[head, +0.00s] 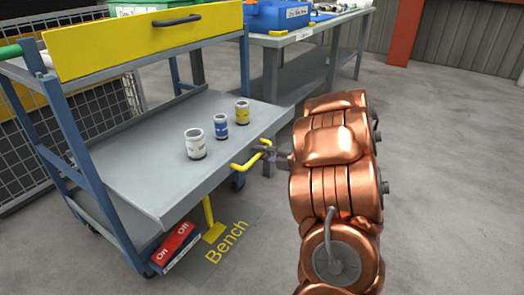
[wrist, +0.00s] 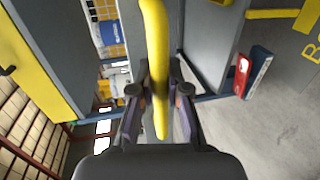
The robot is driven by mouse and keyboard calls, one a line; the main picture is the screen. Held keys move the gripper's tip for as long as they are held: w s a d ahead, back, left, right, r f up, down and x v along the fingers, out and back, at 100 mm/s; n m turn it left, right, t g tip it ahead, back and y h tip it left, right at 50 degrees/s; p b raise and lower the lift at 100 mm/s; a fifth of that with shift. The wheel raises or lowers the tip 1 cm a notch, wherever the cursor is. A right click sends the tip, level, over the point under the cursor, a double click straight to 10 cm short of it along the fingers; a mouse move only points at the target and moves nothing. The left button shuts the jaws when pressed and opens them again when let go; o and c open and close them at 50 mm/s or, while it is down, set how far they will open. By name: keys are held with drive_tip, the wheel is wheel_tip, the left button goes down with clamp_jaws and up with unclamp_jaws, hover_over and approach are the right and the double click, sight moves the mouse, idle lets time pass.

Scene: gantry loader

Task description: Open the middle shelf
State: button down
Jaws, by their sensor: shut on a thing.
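The middle shelf (head: 135,170) is a grey slab in a blue-framed cart. It juts out toward the right of the frame. A yellow bar handle (head: 243,166) is at its right front edge. My gripper (head: 268,151) is at the handle's far end, its fingers small in the head view. In the wrist view the yellow handle (wrist: 155,50) runs between the two fingers of my gripper (wrist: 159,95), which are shut on it. A white can (head: 195,145), a blue can (head: 221,127) and a yellow can (head: 242,112) stand upright on the shelf.
A yellow panel with a dark handle (head: 150,40) spans the cart above the shelf. A red box (head: 174,247) marked On and Off lies low by the cart. A grey workbench (head: 320,30) stands behind. Open floor (head: 440,150) lies at the right.

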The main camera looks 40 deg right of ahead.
drive_tip(key=c, duration=1.1)
unclamp_jaws()
drive_tip(key=shift+c, duration=0.2)
drive_tip(key=shift+s, duration=0.15)
drive_tip(key=v, duration=1.2)
